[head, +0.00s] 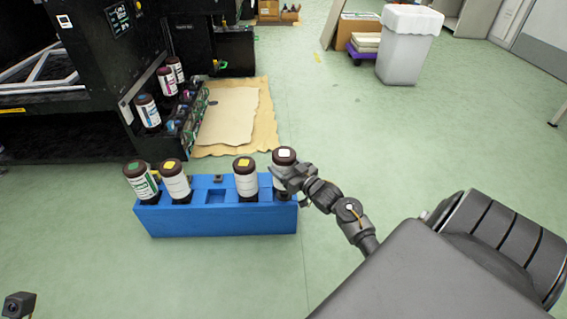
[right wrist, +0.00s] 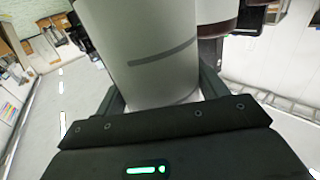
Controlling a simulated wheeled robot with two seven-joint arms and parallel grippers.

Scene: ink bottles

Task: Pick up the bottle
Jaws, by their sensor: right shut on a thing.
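A bottle (head: 284,157) with a dark brown cap, a white top mark and a white body is at the right end of the blue rack (head: 200,222). My right gripper (head: 284,176) comes in from the right and is shut on this bottle. In the right wrist view the bottle's pale body (right wrist: 150,60) stands between the fingers, with a grey stripe on it. It looks nearly upright; whether its base is still in the rack is hidden by the gripper.
The rack also holds a green-marked bottle (head: 140,181) and two yellow-marked bottles (head: 175,181), (head: 245,180), with an empty slot between these two. A black machine (head: 85,110) with more bottles stands behind left. Cardboard (head: 228,115) lies on the floor. A white bin (head: 407,50) stands far back.

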